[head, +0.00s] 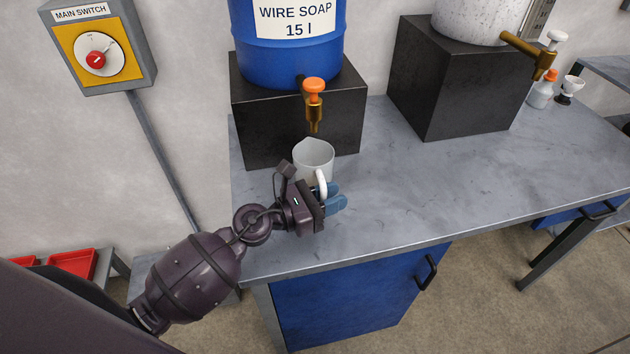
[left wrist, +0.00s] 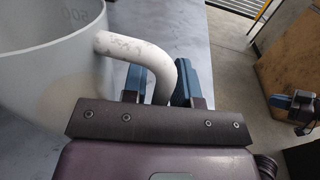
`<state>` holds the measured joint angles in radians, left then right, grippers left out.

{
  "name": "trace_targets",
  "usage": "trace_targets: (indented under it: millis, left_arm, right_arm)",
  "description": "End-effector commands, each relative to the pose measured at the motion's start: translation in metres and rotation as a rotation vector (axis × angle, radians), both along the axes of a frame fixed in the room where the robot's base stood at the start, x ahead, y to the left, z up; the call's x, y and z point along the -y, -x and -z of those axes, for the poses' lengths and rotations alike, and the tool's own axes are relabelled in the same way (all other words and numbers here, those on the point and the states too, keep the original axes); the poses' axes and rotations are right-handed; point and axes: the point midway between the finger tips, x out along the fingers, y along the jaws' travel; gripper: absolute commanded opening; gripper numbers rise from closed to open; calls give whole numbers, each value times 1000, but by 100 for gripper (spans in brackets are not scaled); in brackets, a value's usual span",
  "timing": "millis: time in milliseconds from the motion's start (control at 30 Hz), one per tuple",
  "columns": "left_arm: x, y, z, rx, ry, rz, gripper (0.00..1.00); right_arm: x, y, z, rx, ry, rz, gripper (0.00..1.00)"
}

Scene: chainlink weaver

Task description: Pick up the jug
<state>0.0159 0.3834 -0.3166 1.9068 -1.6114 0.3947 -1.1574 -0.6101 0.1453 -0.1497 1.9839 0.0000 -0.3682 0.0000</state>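The jug (head: 314,157) is a pale grey, open-topped vessel with a white handle (head: 321,184). It stands upright on the bench, just below and in front of the orange-topped tap. In the left wrist view the jug (left wrist: 45,65) fills the upper left, and its handle (left wrist: 150,58) curves down between my blue fingers. My left gripper (head: 335,196) is at the handle on the near side, its fingers close together on either side of it. The left gripper (left wrist: 160,85) looks shut on the handle. What seems to be my right gripper (left wrist: 292,103) shows at the right edge; its fingers are unclear.
A blue wire soap barrel (head: 288,50) with a tap (head: 314,100) sits on a black block (head: 255,130) behind the jug. A second black block (head: 465,90) holds a speckled vessel (head: 478,18).

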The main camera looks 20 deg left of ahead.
Motion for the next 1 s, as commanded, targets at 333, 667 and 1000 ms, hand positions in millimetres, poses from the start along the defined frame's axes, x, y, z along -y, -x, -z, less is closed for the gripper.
trace_targets:
  millis: [333, 667, 1000]
  left_arm:
    - [0, 0, -1, 2, -1, 0, 0]
    - [0, 0, -7, 5, -1, 0, 0]
    - [-12, 11, -34, 0, -3, -2, 0]
  right_arm:
    - [-2, -11, -9, 26, -2, -5, 0]
    - [-3, -12, -13, 30, -5, -2, 0]
    - [-2, -7, -25, 29, -4, 2, 0]
